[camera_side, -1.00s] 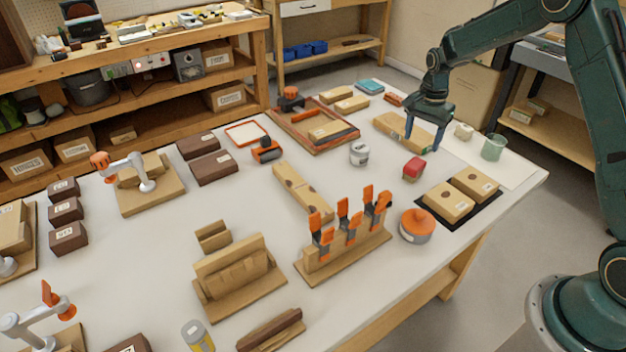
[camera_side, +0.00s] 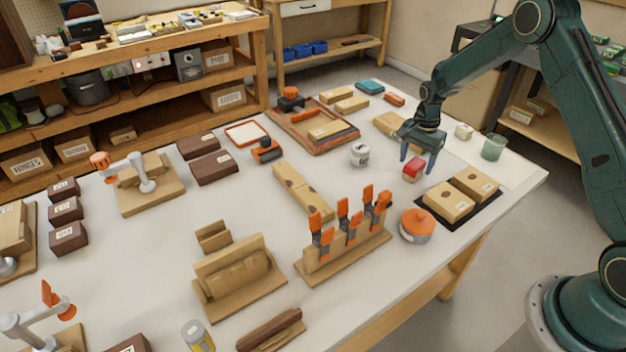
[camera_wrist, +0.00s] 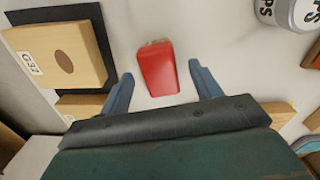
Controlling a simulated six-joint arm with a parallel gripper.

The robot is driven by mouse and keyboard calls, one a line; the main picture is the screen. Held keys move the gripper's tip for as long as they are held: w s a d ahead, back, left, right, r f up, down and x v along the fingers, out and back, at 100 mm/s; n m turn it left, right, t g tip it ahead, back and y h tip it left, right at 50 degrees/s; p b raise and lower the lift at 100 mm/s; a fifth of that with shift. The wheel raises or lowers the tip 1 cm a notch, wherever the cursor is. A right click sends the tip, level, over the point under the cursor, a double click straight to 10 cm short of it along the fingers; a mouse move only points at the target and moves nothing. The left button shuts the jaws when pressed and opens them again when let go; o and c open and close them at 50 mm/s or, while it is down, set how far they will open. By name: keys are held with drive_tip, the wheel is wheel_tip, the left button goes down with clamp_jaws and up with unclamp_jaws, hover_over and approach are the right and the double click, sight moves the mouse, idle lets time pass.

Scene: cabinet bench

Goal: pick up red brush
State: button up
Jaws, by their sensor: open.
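The red brush (camera_side: 413,168) lies on the white bench top toward the right, in front of my gripper (camera_side: 419,166). In the wrist view the red brush (camera_wrist: 158,70) shows its smooth red back, with a thin tan strip at its far end. My gripper (camera_wrist: 160,84) is open, with one blue-grey finger on each side of the brush. Gaps show between the brush and both fingers, so it is not held. In the side view the fingers reach down close to the brush; their exact height above the bench cannot be told.
Two wooden blocks on a black mat (camera_side: 433,215) stand right of the brush. A white labelled can (camera_side: 359,154) stands to the left. A green cup (camera_side: 494,147) and a long wooden block (camera_side: 388,124) are behind. An orange-topped round container (camera_side: 417,225) is in front.

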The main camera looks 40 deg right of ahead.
sight(416, 163)
drive_tip(key=shift+f, duration=1.3)
drive_tip(key=c, duration=1.1)
drive_tip(key=shift+r, duration=0.2)
wheel_tip(416, 163, up, 20)
drive_tip(key=shift+f, duration=0.15)
